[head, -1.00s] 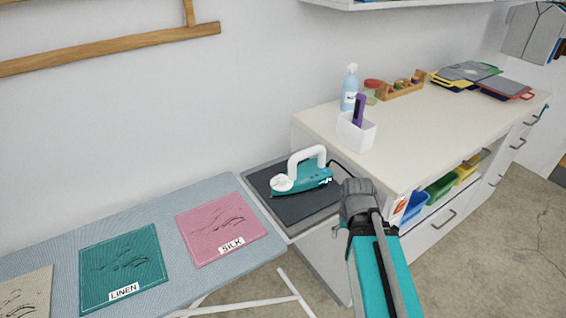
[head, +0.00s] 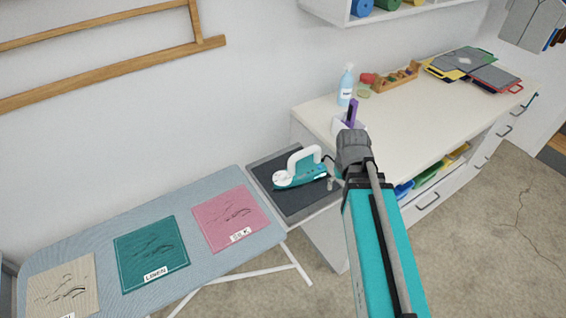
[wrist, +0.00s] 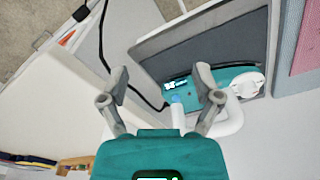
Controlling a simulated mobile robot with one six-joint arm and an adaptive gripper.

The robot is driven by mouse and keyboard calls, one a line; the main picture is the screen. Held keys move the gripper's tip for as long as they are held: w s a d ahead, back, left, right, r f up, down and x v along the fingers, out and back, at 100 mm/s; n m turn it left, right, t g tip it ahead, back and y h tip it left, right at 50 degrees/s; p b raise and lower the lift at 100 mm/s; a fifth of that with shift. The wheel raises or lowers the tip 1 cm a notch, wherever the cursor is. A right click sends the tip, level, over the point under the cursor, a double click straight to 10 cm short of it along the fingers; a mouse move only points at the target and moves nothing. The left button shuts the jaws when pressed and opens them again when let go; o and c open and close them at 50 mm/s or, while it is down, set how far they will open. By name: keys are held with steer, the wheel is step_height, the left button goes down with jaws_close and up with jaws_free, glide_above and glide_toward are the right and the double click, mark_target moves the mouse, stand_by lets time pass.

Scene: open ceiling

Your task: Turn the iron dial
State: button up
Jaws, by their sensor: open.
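A teal and white iron (head: 300,170) with a white handle rests on a dark grey pad (head: 300,203) beside the ironing board. In the wrist view the iron (wrist: 235,84) lies to the right, with its white dial (wrist: 249,86) near its far right part. In the head view my gripper (head: 333,180) is largely hidden by my wrist, just right of the iron. I cannot tell whether it touches the iron.
The ironing board (head: 90,225) on the left carries linen (head: 150,252), silk (head: 230,218) and beige (head: 62,290) cloth patches. A white cabinet (head: 420,125) at the right holds a spray bottle (head: 346,85) and a white cup (head: 338,124). A dark cord runs from the iron.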

step_height(320, 180, up, 5)
steer(key=w+a+n+p, duration=0.1)
steer(key=w+n+p, duration=0.1)
steer(key=p, duration=0.2)
steer(key=r+n+p, duration=0.1)
steer(key=r+n, duration=0.1)
steer(key=n, duration=2.5)
glide_above(282, 174)
steer(key=shift+s+d+f, duration=0.1)
steer(key=shift+d+f, duration=0.05)
steer(key=shift+f, duration=0.05)
steer(key=shift+f+g, duration=0.2)
steer(key=shift+g, duration=0.1)
step_height(282, 174, down, 13)
steer(key=b, duration=1.3)
steer(key=shift+f, duration=0.2)
